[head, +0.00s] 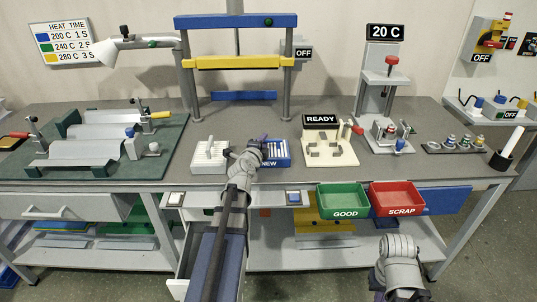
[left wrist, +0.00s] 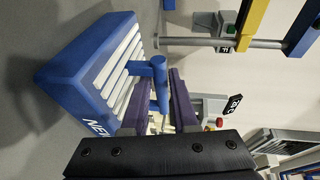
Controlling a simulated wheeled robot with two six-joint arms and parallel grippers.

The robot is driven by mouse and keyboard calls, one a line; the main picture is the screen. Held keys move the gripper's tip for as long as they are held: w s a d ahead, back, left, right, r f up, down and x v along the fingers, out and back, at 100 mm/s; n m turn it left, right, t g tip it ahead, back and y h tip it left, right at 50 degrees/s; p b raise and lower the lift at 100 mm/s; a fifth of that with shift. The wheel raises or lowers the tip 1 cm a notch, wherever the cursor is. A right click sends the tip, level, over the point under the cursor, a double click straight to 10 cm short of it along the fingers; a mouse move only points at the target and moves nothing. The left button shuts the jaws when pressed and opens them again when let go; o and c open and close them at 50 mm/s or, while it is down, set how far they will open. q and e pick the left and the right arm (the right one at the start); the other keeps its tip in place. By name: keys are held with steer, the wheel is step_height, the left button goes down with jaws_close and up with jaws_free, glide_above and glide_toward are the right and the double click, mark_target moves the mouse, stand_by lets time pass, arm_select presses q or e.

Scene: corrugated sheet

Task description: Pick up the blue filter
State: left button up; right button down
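A blue box marked NEW (head: 283,160) stands at the front of the bench and holds white slatted pieces. It also shows in the left wrist view (left wrist: 72,92). I cannot tell whether this is the blue filter or part of the box. My left gripper (left wrist: 161,88) is at the box, its purple fingers apart on either side of the post. I cannot tell whether they touch it. In the head view the left gripper (head: 262,143) hides part of the box. My right gripper (head: 384,292) is low at the bottom edge, its fingers mostly cut off.
A beige fixture (head: 331,150) with a READY sign stands to the right. A press frame (head: 187,75) rises behind. Green GOOD (head: 342,199) and red SCRAP (head: 396,197) bins hang at the front edge.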

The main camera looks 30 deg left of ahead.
arm_select(q)
steer(key=x, duration=0.3)
steer(key=shift+w+a, duration=0.3)
steer(key=shift+s, duration=0.1)
jaws_close()
